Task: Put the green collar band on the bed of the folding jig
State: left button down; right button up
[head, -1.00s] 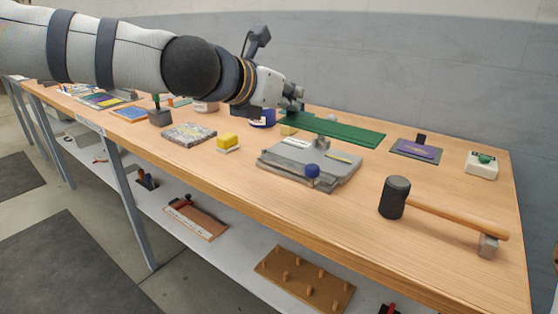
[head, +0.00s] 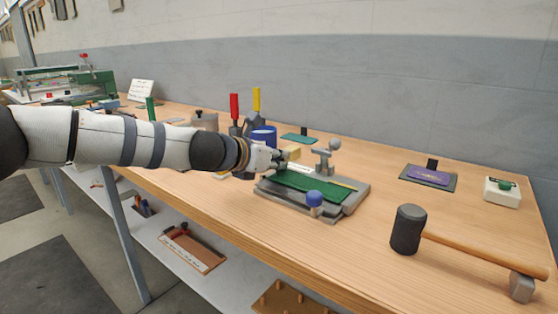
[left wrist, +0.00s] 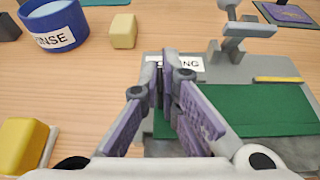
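The green collar band (head: 305,184) lies flat over the bed of the grey folding jig (head: 350,202). In the left wrist view the band (left wrist: 265,110) runs to the right from behind my fingers, and part of it shows between them. My left gripper (head: 279,161) is at the band's left end, low over the jig's left side. In the wrist view its purple-padded fingertips (left wrist: 163,72) are close together over the jig (left wrist: 222,73). The contact at the tips is hidden, so I cannot tell whether they hold the band. My right gripper is not in view.
A blue cup (head: 264,134) and a tan block (head: 291,151) stand behind the gripper. A blue ball knob (head: 314,198) is at the jig's front and a grey post (head: 324,161) at its back. A mallet (head: 407,229) lies to the right, with clear table between.

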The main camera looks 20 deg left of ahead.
pick_arm(q)
jog(key=shift+f, duration=0.2)
jog(key=c, duration=1.8)
grip_release()
jog(key=shift+r, duration=0.1)
jog(key=shift+r, duration=0.4)
jog(key=p+v, duration=0.2)
jog(key=v, duration=0.9)
jog(key=shift+s, duration=0.5)
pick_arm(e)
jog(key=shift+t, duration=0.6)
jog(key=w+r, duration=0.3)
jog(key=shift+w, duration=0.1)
pick_arm(q)
jog(key=shift+a+f, duration=0.1)
jog(key=shift+a, duration=0.05)
